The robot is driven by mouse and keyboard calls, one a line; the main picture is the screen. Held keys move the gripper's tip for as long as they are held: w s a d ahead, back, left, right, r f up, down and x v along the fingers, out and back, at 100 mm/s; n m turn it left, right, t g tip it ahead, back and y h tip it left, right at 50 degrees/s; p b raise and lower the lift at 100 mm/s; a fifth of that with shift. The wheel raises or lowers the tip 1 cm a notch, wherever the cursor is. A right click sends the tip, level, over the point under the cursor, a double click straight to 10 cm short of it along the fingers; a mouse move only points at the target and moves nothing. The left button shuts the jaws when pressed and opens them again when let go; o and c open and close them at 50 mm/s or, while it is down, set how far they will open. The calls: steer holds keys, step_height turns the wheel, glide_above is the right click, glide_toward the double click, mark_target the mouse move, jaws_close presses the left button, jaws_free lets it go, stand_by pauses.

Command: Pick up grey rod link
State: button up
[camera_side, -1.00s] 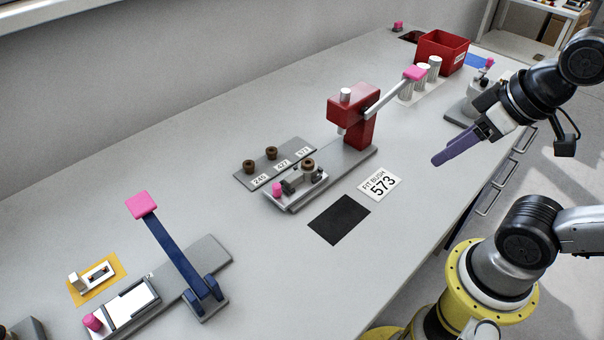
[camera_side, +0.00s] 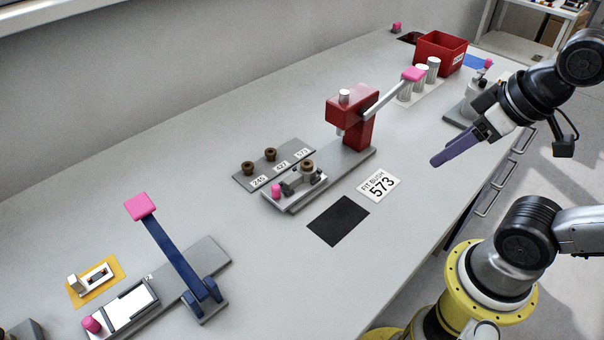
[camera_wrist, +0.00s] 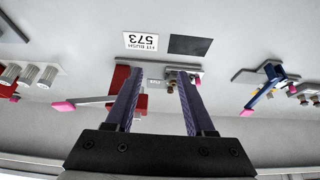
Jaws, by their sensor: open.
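What looks like the grey rod link (camera_side: 293,186) is a small dark grey piece in the pale fixture (camera_side: 288,204) at the near end of the red press base; its exact outline is too small to tell. A brown bush (camera_side: 307,165) sits at its far end. My gripper (camera_side: 437,162) has long purple fingers and hangs over the bench to the right of the press, well away from the fixture. In the wrist view my gripper (camera_wrist: 156,72) is open with nothing between its fingers; the fixture appears beyond the fingertips, partly hidden by the right finger.
The red press (camera_side: 352,108) with its pink-tipped lever stands behind the fixture. A tray of brown bushes (camera_side: 250,182) lies left. A black mat (camera_side: 338,220) and a 573 card (camera_side: 380,184) lie in front. A blue-lever device (camera_side: 178,250) stands at near left. A red bin (camera_side: 440,55) is far back.

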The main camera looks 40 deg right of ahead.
stand_by(0.3)
steer(key=shift+o, duration=0.7)
